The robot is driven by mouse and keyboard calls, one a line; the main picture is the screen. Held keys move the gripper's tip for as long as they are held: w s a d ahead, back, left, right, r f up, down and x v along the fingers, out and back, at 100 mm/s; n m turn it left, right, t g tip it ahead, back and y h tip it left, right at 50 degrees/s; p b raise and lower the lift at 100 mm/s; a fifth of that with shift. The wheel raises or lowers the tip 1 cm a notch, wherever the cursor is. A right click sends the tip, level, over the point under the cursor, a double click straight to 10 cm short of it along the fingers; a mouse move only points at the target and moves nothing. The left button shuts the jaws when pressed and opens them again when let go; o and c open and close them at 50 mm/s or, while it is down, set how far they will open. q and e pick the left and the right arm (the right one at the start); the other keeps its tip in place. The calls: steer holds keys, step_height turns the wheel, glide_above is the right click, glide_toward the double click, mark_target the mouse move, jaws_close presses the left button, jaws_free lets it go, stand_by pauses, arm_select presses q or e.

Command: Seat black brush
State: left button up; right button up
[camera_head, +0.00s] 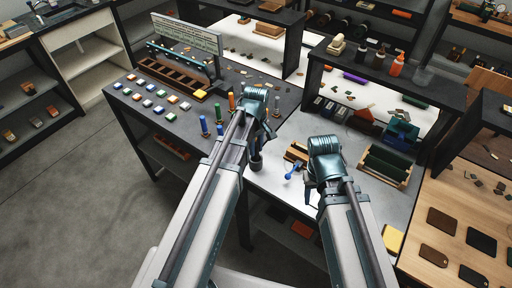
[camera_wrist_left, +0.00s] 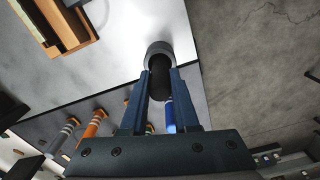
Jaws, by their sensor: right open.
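My left gripper (camera_head: 257,138) is over the front edge of the tables, pointing down. In the left wrist view its fingers (camera_wrist_left: 161,82) close on both sides of a dark, rounded piece that looks like the black brush (camera_wrist_left: 160,85). The far end of the brush lies at the mouth of a grey ring-shaped holder (camera_wrist_left: 155,47); how deep it sits is hidden. In the head view a dark cup (camera_head: 256,163) shows just below this gripper. My right gripper (camera_head: 310,194) is open and empty above the front of the white table, right of a blue round-headed tool (camera_head: 291,175).
Several coloured brushes or tubes, such as an orange one (camera_head: 232,101), stand on the dark table left of my left gripper. A wooden rack (camera_head: 385,168) and small wooden box (camera_head: 297,152) are near the right gripper. Shelves close off the back.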

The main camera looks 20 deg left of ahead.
arm_select(q)
steer(key=o, duration=0.5)
steer(key=shift+o, duration=0.2)
steer(key=shift+r, duration=0.1)
step_height(320, 180, up, 14)
steer(key=p, duration=1.3)
steer(key=shift+f+p, duration=0.2)
steer(key=shift+p, duration=0.2)
